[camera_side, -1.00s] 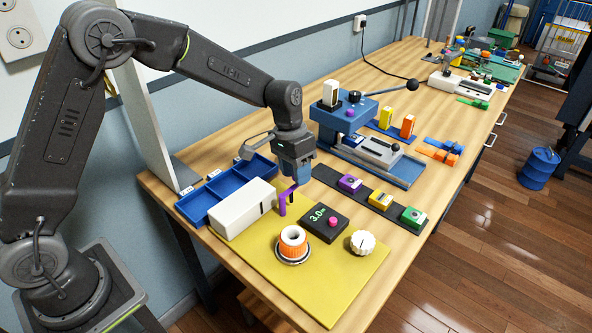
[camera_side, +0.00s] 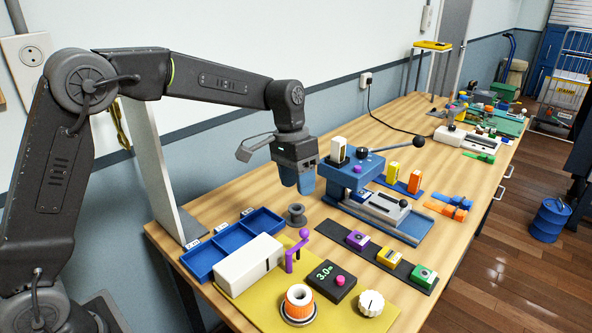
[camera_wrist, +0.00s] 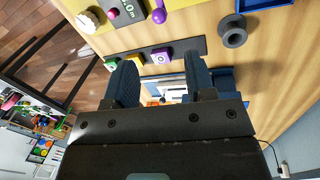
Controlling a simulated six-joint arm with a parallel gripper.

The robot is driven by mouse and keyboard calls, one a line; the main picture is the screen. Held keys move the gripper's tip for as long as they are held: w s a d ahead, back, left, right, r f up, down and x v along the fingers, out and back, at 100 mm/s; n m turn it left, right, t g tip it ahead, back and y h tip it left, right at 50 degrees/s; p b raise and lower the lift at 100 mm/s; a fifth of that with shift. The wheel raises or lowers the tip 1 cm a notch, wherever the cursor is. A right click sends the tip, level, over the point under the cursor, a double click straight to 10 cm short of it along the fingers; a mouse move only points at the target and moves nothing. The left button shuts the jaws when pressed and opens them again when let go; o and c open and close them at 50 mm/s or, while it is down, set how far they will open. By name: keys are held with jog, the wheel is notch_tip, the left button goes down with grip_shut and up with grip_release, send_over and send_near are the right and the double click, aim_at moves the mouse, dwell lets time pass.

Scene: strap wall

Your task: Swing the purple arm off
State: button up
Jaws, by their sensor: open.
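The purple arm (camera_side: 297,251) is a small crank with a round knob on top, standing at the right end of a white box (camera_side: 246,264) on a yellow mat. In the wrist view the purple arm (camera_wrist: 181,16) shows at the top edge, cut off in part. My gripper (camera_side: 298,187) hangs above the table behind the purple arm, apart from it. In the wrist view its two blue fingers (camera_wrist: 161,85) stand apart with nothing held between them. Exactly which way the arm is turned is hard to tell.
A grey spool (camera_side: 296,214) stands below my gripper. A blue press (camera_side: 352,175) with a lever is close on the right. A blue tray (camera_side: 232,243) lies left, and a dark strip (camera_side: 375,255) with coloured blocks lies right. A black display box (camera_side: 331,283) is in front.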

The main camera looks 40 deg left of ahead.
jog(key=shift+a+r, duration=0.2)
jog(key=shift+r, duration=0.95)
jog(key=s+a+r+n+t+y, duration=0.1)
jog(key=s+r+t, duration=0.15)
jog(key=s, duration=0.45)
jog(key=s+a+r+t, duration=0.1)
jog(key=s+r, duration=0.3)
jog(key=s, duration=0.2)
jog(key=s+a+f+t, duration=0.1)
jog(key=s+f, duration=0.1)
jog(key=s, duration=0.4)
jog(key=s+f+n+t+y, duration=0.1)
jog(key=s, duration=0.6)
jog(key=shift+s+a+f, duration=0.3)
jog(key=shift+a+f, duration=0.05)
jog(key=shift+f, duration=0.05)
